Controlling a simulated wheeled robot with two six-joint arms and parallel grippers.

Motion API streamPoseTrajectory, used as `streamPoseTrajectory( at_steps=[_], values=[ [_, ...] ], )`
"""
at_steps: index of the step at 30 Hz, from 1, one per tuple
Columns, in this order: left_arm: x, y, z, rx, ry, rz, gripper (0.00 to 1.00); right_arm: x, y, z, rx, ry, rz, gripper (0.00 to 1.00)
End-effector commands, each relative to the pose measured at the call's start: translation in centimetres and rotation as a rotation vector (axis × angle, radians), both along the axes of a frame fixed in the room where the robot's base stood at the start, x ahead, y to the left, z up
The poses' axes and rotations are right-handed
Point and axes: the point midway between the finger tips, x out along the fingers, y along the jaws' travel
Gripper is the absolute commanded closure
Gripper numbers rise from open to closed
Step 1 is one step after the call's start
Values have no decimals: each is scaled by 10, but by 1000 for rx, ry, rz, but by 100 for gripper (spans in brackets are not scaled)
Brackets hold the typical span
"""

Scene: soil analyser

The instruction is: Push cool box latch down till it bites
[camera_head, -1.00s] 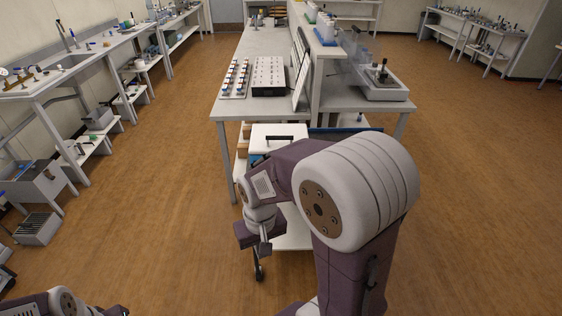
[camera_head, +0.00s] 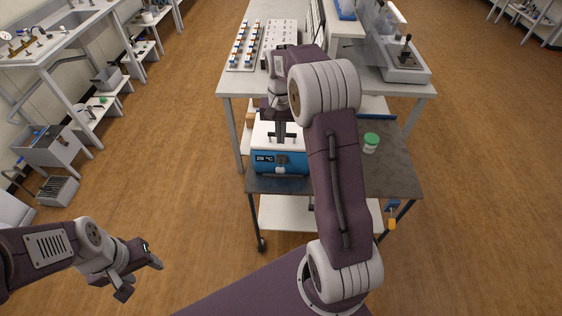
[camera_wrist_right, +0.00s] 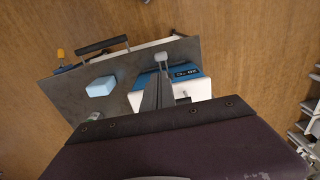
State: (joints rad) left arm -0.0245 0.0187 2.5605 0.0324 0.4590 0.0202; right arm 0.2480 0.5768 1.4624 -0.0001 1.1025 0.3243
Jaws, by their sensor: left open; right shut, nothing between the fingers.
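The cool box (camera_head: 262,168) is blue with a white lid and a temperature display, and stands on the cart below the bench. Its lid appears to lie flat on the body. A small pale latch (camera_head: 281,168) shows at the middle of its front; in the right wrist view it seems to be the grey piece (camera_wrist_right: 162,59) just beyond my fingertips. My right gripper (camera_head: 281,132) is shut and empty over the box. I cannot tell whether it touches the latch. My left gripper (camera_head: 140,278) is open and empty at the lower left, far from the box.
The dark cart top (camera_head: 400,177) has free room to the right of the box, where a green-lidded jar (camera_head: 370,141) stands. A light blue block (camera_wrist_right: 100,87) lies on it in the wrist view. The bench (camera_head: 232,84) with vial racks rises behind.

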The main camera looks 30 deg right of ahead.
Motion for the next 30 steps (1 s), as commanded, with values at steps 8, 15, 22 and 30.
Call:
streamPoseTrajectory(
  at_steps=[8,15,22,30],
  values=[
    [0,0,4,0,0,0,47,-1,1,-42,2,6,1,100],
    [0,0,11,0,0,0,47,-1,1,-94,1,5,1,100],
    [0,0,19,0,-1,0,47,-1,1,-129,1,3,1,100],
    [0,0,20,0,0,0,47,0,0,-140,0,0,1,100]
  ],
)
